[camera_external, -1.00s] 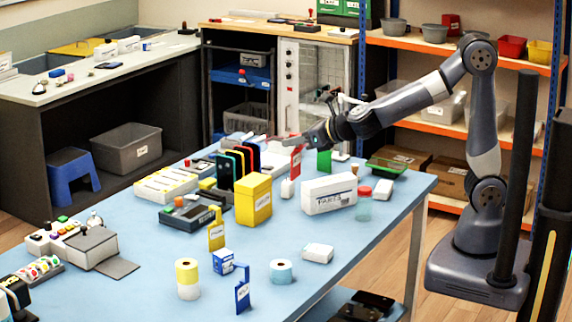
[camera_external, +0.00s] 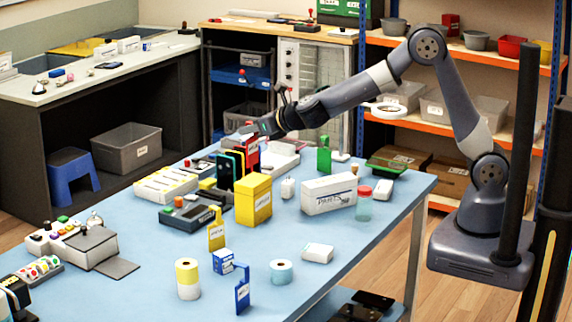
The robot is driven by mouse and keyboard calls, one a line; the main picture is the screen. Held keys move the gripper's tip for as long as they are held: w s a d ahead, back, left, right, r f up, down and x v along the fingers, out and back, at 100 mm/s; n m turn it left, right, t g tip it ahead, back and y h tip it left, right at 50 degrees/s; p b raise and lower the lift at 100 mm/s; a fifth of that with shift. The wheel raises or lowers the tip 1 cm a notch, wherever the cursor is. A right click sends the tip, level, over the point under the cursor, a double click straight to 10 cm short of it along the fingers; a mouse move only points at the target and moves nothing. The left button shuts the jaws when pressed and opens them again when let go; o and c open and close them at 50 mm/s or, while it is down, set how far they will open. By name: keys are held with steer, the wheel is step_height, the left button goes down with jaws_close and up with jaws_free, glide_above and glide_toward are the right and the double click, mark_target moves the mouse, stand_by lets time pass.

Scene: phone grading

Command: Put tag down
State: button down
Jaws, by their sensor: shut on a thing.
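My gripper (camera_external: 258,128) is over the far part of the blue table (camera_external: 340,258), above the row of upright dark phones (camera_external: 229,170). It appears shut on a red tag (camera_external: 250,156), which hangs upright just behind and right of the phones. I cannot tell whether the tag touches the table or the phones. Other tags stand on the table: a green tag (camera_external: 324,156) to the right, a yellow tag (camera_external: 216,232) and a blue tag (camera_external: 242,290) nearer the front.
A yellow box (camera_external: 253,200) stands just in front of the phones. A white parts box (camera_external: 329,194) and a red-lidded jar (camera_external: 363,205) stand to the right. A white tray (camera_external: 282,157) lies right of the red tag. The table's front right is mostly clear.

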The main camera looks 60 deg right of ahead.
steer(key=shift+f+b, duration=0.55)
steer(key=shift+f, duration=1.35)
steer(key=shift+f+b, duration=0.3)
steer(key=c, duration=1.4)
jaws_free()
steer(key=shift+r, duration=0.1)
steer(key=shift+r, duration=0.15)
steer(key=shift+s+r+p, duration=0.1)
steer(key=shift+r+p, duration=0.05)
steer(key=shift+p, duration=0.2)
steer(key=b, duration=0.1)
glide_toward(253, 141)
steer(key=shift+s+r, duration=0.15)
steer(key=shift+s, duration=0.5)
steer(key=shift+o, duration=0.4)
